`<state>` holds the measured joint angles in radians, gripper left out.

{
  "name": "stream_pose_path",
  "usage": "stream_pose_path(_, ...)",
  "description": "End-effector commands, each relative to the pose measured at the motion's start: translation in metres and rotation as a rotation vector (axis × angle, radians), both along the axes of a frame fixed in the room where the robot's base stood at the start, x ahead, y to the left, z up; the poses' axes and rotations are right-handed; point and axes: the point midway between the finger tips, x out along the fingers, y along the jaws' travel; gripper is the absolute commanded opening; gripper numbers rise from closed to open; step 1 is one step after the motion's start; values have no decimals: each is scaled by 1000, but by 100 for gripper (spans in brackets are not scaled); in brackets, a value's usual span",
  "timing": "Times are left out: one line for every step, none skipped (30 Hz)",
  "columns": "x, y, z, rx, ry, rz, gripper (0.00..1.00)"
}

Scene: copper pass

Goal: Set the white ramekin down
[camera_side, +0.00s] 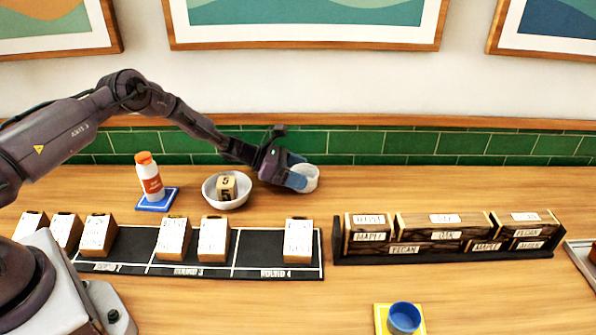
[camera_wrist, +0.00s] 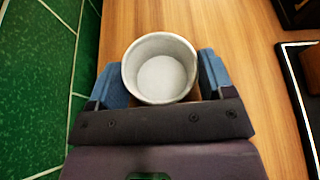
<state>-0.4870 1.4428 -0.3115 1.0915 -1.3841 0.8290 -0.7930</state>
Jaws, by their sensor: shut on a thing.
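The white ramekin (camera_side: 309,178) is between the fingers of my gripper (camera_side: 297,180) in the side view, near the green tiled wall. In the wrist view the ramekin (camera_wrist: 163,76) is upright and looks empty, with a blue finger of my gripper (camera_wrist: 160,85) on each side. The gripper is shut on it. The ramekin is at or very near the wooden tabletop; I cannot tell whether its base touches.
A white bowl (camera_side: 212,201) holding a numbered block (camera_side: 227,187) stands just left of the gripper. A bottle (camera_side: 149,177) stands on a blue mat (camera_side: 151,206). In front are a black board (camera_side: 258,248) with blocks and a rack (camera_side: 441,255) of labelled wooden blocks. A blue cup (camera_side: 403,319) stands on a yellow mat (camera_side: 380,322). The table to the ramekin's right is clear.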

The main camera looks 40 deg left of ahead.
Motion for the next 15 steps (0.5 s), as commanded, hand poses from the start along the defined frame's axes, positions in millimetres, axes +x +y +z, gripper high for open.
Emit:
stream_pose_path(0,0,-2,-1,1,0,50)
stream_pose_path(0,0,-2,0,0,0,82)
stream_pose_path(0,0,-1,0,0,0,91)
stream_pose_path(0,0,-1,0,0,0,98)
stream_pose_path(0,0,-1,0,0,0,100)
stream_pose_path(0,0,-1,0,0,0,100)
stream_pose_path(0,0,-1,0,0,0,100)
stream_pose_path(0,0,-1,0,0,0,100)
stream_pose_path(0,0,-1,0,0,0,100)
stream_pose_path(0,0,-1,0,0,0,100)
stream_pose_path(0,0,-1,0,0,0,100)
stream_pose_path(0,0,1,1,-1,0,100)
stream_pose_path(0,0,3,1,-1,0,100)
stream_pose_path(-1,3,4,1,-1,1,100)
stream_pose_path(-4,6,6,1,0,2,100)
